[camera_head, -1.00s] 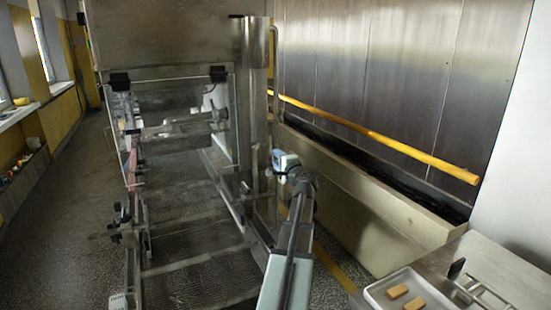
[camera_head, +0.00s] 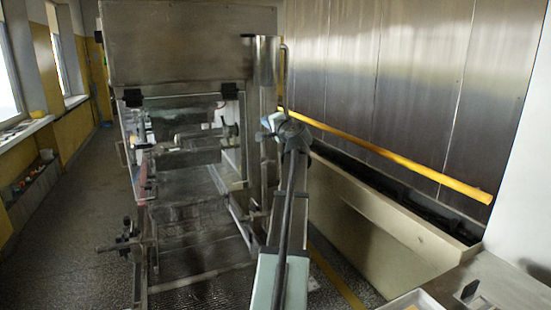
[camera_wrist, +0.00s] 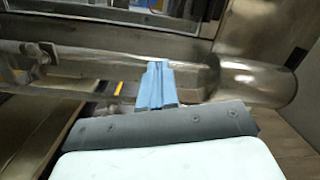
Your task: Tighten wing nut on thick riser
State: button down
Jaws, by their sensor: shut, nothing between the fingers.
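A thick upright metal riser (camera_head: 265,75) stands at the right front of the steel machine in the head view. In the wrist view a thick metal tube (camera_wrist: 235,82) lies across the picture just beyond my fingers; I cannot tell whether it is the same riser. My gripper (camera_wrist: 157,66) is shut and empty, its blue fingertips together and overlapping the tube in the picture. Whether they touch it I cannot tell. In the head view my wrist is just right of the riser, and the fingertips are not clear. I cannot make out the wing nut in either view.
The machine's mesh belt (camera_head: 205,290) and side frame are left of my arm. A yellow rail (camera_head: 400,160) and a long beige trough (camera_head: 390,225) run along the right wall. A metal counter (camera_head: 500,290) is at the lower right. Dark knobs (camera_head: 125,240) stick out at left.

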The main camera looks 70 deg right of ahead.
aim_at(273, 161)
jog(key=s+d+f+n+g+y, duration=0.4)
jog(key=n+g, duration=0.4)
jog(key=n, duration=0.5)
jog(key=shift+y, duration=0.3)
jog(key=shift+w+d+f, duration=0.65)
jog(key=shift+w+f, duration=0.05)
jog(key=shift+f, duration=1.3)
jog(key=shift+w+d+f, duration=0.7)
jog(key=shift+f, duration=1.35)
jog(key=shift+w+d+f, duration=0.65)
jog(key=shift+w+f, duration=0.05)
jog(key=shift+f, duration=1.3)
